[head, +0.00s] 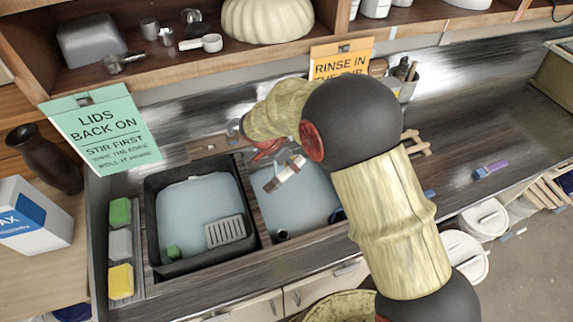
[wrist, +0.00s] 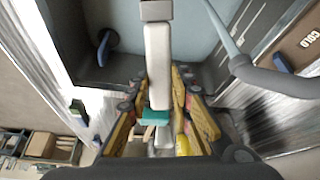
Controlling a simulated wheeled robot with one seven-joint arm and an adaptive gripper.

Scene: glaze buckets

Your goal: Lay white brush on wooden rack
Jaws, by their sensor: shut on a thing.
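My gripper (wrist: 158,92) is shut on the white brush (wrist: 157,62). In the wrist view the brush runs up the middle between the yellow-padded fingers, with a grey band at its top end and a teal band near the fingers. In the head view the brush (head: 286,174) is held tilted over the right sink basin (head: 310,195), and my arm hides part of my gripper (head: 275,155). A small wooden rack (head: 418,145) stands on the counter right of my arm, partly hidden by it. No rack shows in the wrist view.
The left basin (head: 190,200) holds water and a grey grate. Sponges (head: 120,245) line the left edge. The tap (wrist: 275,80) is close by in the wrist view.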

